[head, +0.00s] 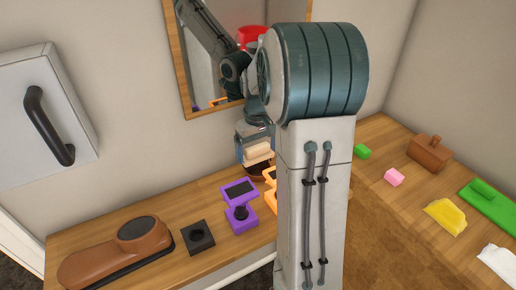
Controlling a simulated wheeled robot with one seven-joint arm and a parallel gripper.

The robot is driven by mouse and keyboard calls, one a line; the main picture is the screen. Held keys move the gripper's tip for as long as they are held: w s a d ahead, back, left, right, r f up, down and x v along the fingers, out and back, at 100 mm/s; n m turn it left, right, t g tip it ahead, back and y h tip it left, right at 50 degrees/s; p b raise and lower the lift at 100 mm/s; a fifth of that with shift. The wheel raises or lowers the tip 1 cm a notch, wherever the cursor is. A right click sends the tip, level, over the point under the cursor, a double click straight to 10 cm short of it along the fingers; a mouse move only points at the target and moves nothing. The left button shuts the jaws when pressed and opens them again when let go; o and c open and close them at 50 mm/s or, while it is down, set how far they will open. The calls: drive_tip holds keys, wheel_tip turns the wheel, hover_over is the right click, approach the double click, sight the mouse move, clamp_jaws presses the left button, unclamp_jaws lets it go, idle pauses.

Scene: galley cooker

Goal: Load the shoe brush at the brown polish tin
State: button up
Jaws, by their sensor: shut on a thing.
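My gripper (256,147) is near the picture's middle, above the back of the wooden counter and partly hidden by my arm. It is shut on a pale beige block with a dark brown underside, which looks like the shoe brush (258,153). The brush is close over the counter beside an orange item (270,176); I cannot tell whether its underside touches anything. I cannot make out a brown polish tin for certain; my arm hides part of that area.
On the left counter are a purple holder (239,190) with dark parts, a black square block (198,237) and a brown shoe-like item (115,255). A mirror (178,60) hangs behind. The right counter holds a brown block (430,152), a yellow piece (445,217) and a green item (490,205).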

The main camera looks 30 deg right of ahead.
sight(257, 146)
drive_tip(key=shift+f+b, duration=0.3)
drive_tip(key=shift+f, duration=0.25)
idle(1.1)
drive_tip(key=shift+r+p, duration=2.7)
drive_tip(key=shift+r, duration=0.85)
